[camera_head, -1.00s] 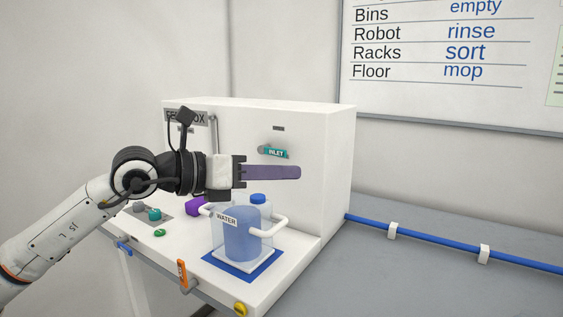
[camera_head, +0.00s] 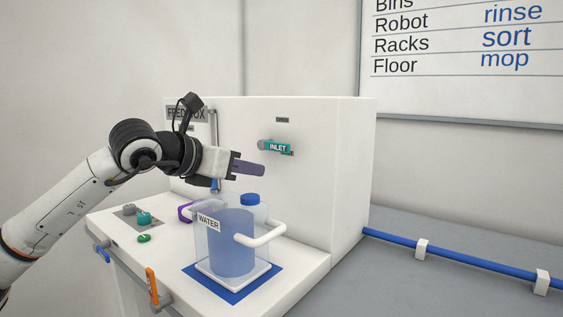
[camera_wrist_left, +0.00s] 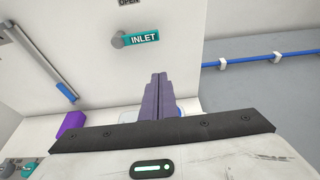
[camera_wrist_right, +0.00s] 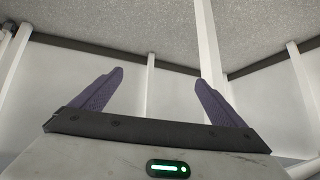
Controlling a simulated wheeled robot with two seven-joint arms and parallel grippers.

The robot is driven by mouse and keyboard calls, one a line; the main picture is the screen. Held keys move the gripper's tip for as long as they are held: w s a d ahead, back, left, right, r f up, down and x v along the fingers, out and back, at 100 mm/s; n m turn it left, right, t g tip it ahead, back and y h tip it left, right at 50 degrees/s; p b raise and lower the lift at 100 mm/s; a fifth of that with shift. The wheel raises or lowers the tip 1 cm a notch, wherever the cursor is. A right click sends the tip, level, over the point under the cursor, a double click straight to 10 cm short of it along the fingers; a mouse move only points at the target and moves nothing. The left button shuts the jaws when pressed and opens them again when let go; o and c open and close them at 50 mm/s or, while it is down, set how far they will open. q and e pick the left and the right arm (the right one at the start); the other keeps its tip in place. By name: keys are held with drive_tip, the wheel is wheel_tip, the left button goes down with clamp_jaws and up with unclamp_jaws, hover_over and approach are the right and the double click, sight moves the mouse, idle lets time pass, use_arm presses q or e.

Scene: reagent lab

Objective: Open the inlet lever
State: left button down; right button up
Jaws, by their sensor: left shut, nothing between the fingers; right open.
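The inlet lever (camera_head: 277,147) is a teal handle marked INLET on a grey round pivot, on the white front panel of the feed box. It points right, close to level. It also shows in the left wrist view (camera_wrist_left: 142,39), ahead of the fingers, below an OPEN label (camera_wrist_left: 129,3). My left gripper (camera_head: 262,171) is shut and empty, just below and left of the lever in the head view, apart from it in the wrist view. My right gripper (camera_wrist_right: 155,88) is open and empty in its own wrist view, and is out of the head view.
A clear WATER container (camera_head: 216,245) with blue liquid and white handles stands on a blue mat (camera_head: 205,283) below the lever. A purple object (camera_head: 185,212) and green knobs are left of it. A grey vertical bar with a blue end (camera_wrist_left: 67,92) is left of the lever.

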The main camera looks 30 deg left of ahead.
sight(277, 146)
use_arm(q)
drive_tip(key=w+p, duration=0.5)
drive_tip(key=w, duration=0.4)
drive_tip(key=shift+w+d+r, duration=0.3)
drive_tip(key=shift+d, duration=0.05)
use_arm(e)
drive_tip(key=r, duration=0.1)
drive_tip(key=d+r, duration=0.1)
drive_tip(key=r, duration=0.1)
drive_tip(key=shift+s+d, duration=0.25)
drive_tip(key=shift+s, duration=0.05)
use_arm(q)
drive_tip(key=shift+r, duration=0.15)
